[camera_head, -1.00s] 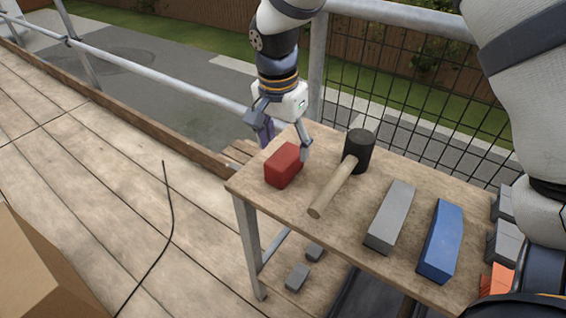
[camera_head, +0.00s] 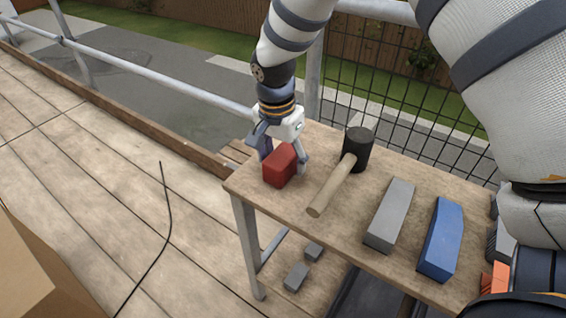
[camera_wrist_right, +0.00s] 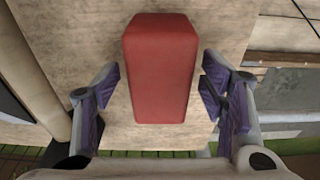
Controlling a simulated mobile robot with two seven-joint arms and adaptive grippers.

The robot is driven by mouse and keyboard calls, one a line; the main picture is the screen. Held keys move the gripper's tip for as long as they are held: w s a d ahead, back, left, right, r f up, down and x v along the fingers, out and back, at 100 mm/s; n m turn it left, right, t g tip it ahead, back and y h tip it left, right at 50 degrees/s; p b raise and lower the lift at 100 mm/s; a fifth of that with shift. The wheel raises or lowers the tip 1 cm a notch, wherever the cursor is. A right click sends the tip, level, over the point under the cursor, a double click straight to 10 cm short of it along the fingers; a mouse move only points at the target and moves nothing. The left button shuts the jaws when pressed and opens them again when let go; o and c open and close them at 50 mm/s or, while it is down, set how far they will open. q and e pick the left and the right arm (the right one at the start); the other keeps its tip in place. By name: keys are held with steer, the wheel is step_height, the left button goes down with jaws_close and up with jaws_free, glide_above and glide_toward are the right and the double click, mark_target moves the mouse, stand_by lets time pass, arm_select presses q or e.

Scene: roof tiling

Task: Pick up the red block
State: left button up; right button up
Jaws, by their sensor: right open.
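The red block (camera_head: 279,167) lies on the wooden table (camera_head: 330,240) near its left corner. My right gripper (camera_head: 284,155) is open above it, with one finger on each side of the block. In the right wrist view the red block (camera_wrist_right: 160,70) lies lengthwise between the open purple-padded fingers (camera_wrist_right: 158,98), with a gap on both sides. The block still rests on the wood. My left gripper is not in view.
A black-headed mallet (camera_head: 357,150) with a wooden handle lies just right of the red block. A grey block (camera_head: 390,216) and a blue block (camera_head: 440,240) lie further right. A railing with wire mesh (camera_head: 380,85) stands behind the table.

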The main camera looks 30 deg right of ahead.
steer(key=c, duration=1.4)
